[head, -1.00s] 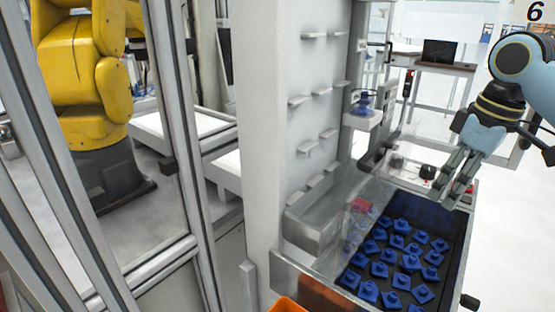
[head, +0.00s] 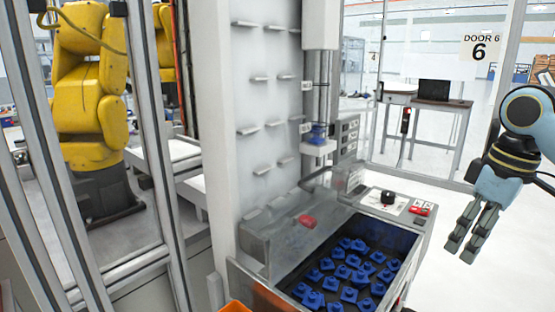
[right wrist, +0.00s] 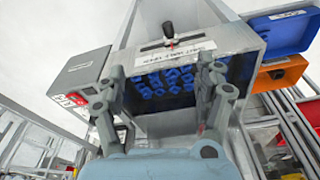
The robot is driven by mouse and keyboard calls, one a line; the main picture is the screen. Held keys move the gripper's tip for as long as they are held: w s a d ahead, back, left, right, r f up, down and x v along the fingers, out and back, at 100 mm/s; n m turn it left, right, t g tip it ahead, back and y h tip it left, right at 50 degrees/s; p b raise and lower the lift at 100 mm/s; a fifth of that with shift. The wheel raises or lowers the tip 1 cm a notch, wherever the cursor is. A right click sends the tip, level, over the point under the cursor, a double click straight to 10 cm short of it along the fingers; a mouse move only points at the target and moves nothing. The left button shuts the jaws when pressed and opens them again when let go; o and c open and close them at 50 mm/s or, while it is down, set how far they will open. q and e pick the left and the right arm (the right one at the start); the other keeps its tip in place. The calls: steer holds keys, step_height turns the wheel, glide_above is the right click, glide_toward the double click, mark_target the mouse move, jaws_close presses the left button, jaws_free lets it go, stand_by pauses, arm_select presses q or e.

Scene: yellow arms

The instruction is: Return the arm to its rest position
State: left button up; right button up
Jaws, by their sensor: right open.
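My right arm comes in from the right edge of the head view. Its gripper (head: 466,243) hangs fingers down, right of the blue-part bin (head: 408,243) and apart from it. In the right wrist view the gripper (right wrist: 162,112) has its two fingers spread, with nothing between them. Beyond them the bin of blue parts (right wrist: 165,80) shows. My left gripper is not in the head view.
The bin holds several blue parts (head: 351,260). A control panel with a black knob (head: 388,197) and red buttons (head: 420,209) stands behind it. Open floor (head: 480,285) lies right of the bin.

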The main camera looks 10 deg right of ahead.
steer(key=s+a+f+m+g+b, duration=0.15)
steer(key=s+f, duration=0.35)
steer(key=f, duration=0.8)
steer(key=s+a+f+m+g+y+b, duration=0.1)
steer(key=s+a+f+b, duration=0.15)
steer(key=s+f, duration=0.65)
steer(key=s+a+f+m+g+b, duration=0.1)
steer(key=s+a+f+m+b, duration=0.1)
steer(key=f, duration=1.4)
steer(key=s+a+f+t+h+b, duration=0.1)
steer(key=s+f, duration=1)
steer(key=s, duration=0.1)
steer(key=s+a+f+t+h+b, duration=0.1)
steer(key=s+a+f+t+b, duration=0.1)
steer(key=s+f, duration=1)
steer(key=shift+a+h, duration=0.25)
steer(key=shift+h, duration=0.05)
